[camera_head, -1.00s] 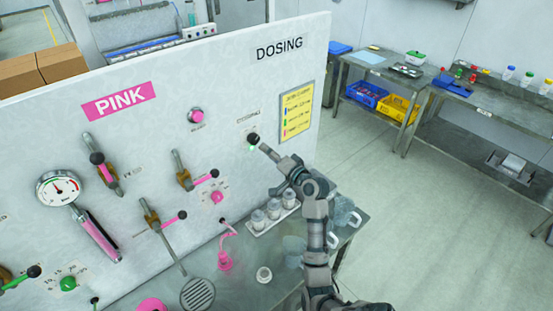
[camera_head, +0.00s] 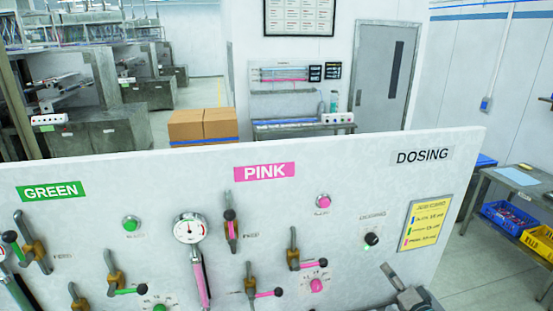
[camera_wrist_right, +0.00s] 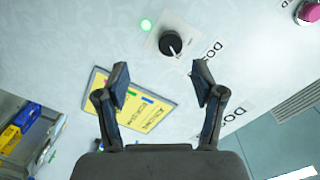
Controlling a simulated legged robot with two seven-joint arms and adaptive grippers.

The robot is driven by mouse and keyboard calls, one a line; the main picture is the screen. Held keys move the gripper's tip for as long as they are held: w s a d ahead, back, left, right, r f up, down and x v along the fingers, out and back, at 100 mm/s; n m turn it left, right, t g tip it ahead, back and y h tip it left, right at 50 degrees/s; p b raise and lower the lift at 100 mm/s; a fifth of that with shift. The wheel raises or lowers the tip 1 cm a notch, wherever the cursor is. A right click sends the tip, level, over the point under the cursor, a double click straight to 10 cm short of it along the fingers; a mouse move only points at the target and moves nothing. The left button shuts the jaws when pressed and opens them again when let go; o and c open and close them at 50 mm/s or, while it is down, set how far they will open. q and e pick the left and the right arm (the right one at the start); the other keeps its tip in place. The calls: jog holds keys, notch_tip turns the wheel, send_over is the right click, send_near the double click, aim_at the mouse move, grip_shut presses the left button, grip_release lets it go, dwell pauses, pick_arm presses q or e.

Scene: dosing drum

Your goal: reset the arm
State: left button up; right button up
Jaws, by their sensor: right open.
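My right gripper (camera_head: 390,271) shows at the bottom of the head view, below the black dosing knob (camera_head: 372,239), and the rest of that arm is mostly cut off. In the right wrist view the two fingers of the gripper (camera_wrist_right: 160,78) are spread with nothing between them. The knob (camera_wrist_right: 171,43) lies beyond the fingertips there, apart from them, beside a lit green lamp (camera_wrist_right: 147,25). My left gripper is not in view.
The white panel (camera_head: 130,180) carries several valves, a gauge (camera_head: 190,228) and a yellow notice (camera_head: 425,224). A side table (camera_head: 520,176) with blue (camera_head: 508,217) and yellow (camera_head: 540,243) crates stands at the right. Floor shows between panel and table.

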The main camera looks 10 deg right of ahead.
jog(key=s+a+f+n+g, duration=0.35)
jog(key=s+a+f, duration=0.2)
jog(key=f, duration=0.45)
jog(key=s+a+f+n+g, duration=0.35)
jog(key=a+f, duration=0.25)
jog(key=f, duration=0.4)
jog(key=s+a+f+n+g+h, duration=0.1)
jog(key=s+a+f+n+g, duration=0.3)
jog(key=s, duration=0.7)
jog(key=s+a+f+n+g, duration=0.1)
jog(key=s+a+f+g, duration=0.35)
jog(key=s, duration=0.75)
notch_tip(320, 180, down, 35)
jog(key=s+b, duration=0.3)
jog(key=b, duration=0.3)
jog(key=s+d+f+b, duration=0.3)
jog(key=s+f, duration=1.3)
jog(key=f, duration=0.3)
jog(key=shift+s+f+n+g+h, duration=0.2)
jog(key=shift+s+n+g+h, duration=0.1)
jog(key=shift+g, duration=0.15)
